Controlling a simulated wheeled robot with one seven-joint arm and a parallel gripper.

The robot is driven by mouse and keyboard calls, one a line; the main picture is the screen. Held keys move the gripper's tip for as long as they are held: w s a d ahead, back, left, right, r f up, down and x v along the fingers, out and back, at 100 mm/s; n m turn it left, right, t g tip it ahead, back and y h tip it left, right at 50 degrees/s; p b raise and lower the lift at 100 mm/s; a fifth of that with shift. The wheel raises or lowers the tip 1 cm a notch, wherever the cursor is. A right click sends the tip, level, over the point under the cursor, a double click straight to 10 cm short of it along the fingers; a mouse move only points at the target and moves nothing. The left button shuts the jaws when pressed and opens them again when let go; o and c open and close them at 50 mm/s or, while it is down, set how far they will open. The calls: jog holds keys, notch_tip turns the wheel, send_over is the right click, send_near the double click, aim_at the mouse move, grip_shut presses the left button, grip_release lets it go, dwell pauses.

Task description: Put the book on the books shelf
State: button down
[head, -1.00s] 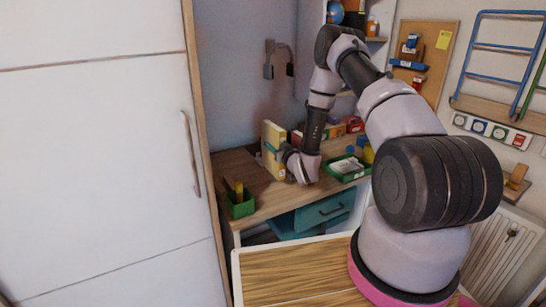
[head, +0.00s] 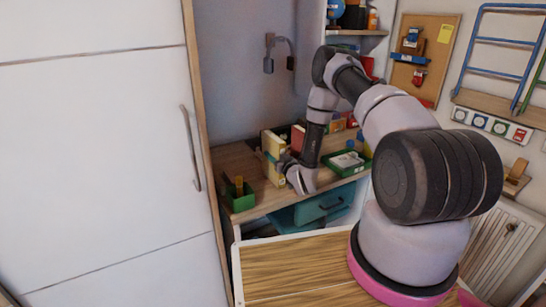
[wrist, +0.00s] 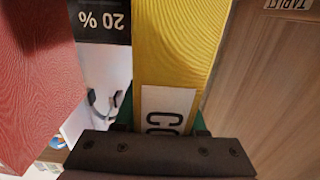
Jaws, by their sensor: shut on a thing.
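A gap under the book cannot be made out. A wall shelf (head: 358,32) is at the upper right, partly behind my arm. Which surface is the books shelf is unclear.
A red book (head: 297,138) stands right of the yellow one. The wrist view shows a red cover (wrist: 38,75) and a black-and-white "20 %" item (wrist: 103,25) close by. A green pen box (head: 240,198) and a green tray (head: 345,164) sit on the desk (head: 240,160).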

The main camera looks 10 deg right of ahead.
jog(key=shift+f, duration=0.25)
jog(key=shift+c, duration=2.4)
grip_release()
jog(key=shift+f, duration=0.1)
jog(key=shift+s, duration=0.25)
jog(key=v, duration=1.1)
jog(key=shift+s, duration=0.2)
jog(key=shift+d, duration=0.15)
